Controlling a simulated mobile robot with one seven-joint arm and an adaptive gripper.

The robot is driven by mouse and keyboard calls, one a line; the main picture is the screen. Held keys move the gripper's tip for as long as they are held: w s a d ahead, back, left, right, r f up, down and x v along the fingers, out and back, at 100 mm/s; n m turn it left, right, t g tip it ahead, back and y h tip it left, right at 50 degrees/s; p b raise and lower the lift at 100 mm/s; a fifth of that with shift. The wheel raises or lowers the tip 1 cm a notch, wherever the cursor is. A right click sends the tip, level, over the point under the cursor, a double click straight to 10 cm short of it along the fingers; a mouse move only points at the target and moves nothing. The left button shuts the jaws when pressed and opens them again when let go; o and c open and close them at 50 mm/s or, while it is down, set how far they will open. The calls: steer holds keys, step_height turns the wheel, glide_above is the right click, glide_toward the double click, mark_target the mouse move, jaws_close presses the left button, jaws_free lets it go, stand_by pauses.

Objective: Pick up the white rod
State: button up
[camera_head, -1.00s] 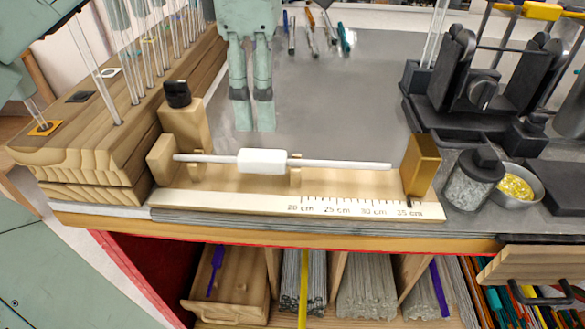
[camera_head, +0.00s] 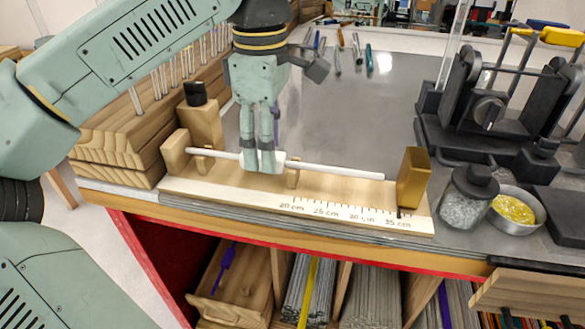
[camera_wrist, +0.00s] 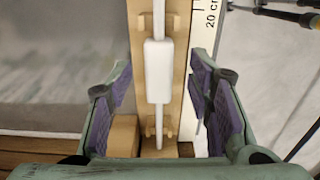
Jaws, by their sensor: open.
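The white rod (camera_head: 340,171) lies level across a wooden measuring stand (camera_head: 350,205), and a thicker white sleeve surrounds part of it. My gripper (camera_head: 259,160) points down at the sleeve and hides part of it in the head view. In the wrist view, the sleeve (camera_wrist: 158,72) lies between the two open, purple-padded fingers of my gripper (camera_wrist: 161,78), with a gap on each side. The rod still rests in the stand's wooden supports.
A golden block (camera_head: 413,178) stands at the stand's right end. A jar (camera_head: 465,205) and a bowl of yellow bits (camera_head: 514,210) are to its right, below a black device (camera_head: 490,115). A wooden rack (camera_head: 120,145) with upright glass rods is at left.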

steer(key=shift+w+f, duration=0.1)
steer(key=shift+f, duration=0.85)
steer(key=shift+a, duration=0.1)
steer(key=shift+c, duration=0.6)
steer(key=shift+r, duration=0.1)
jaws_close()
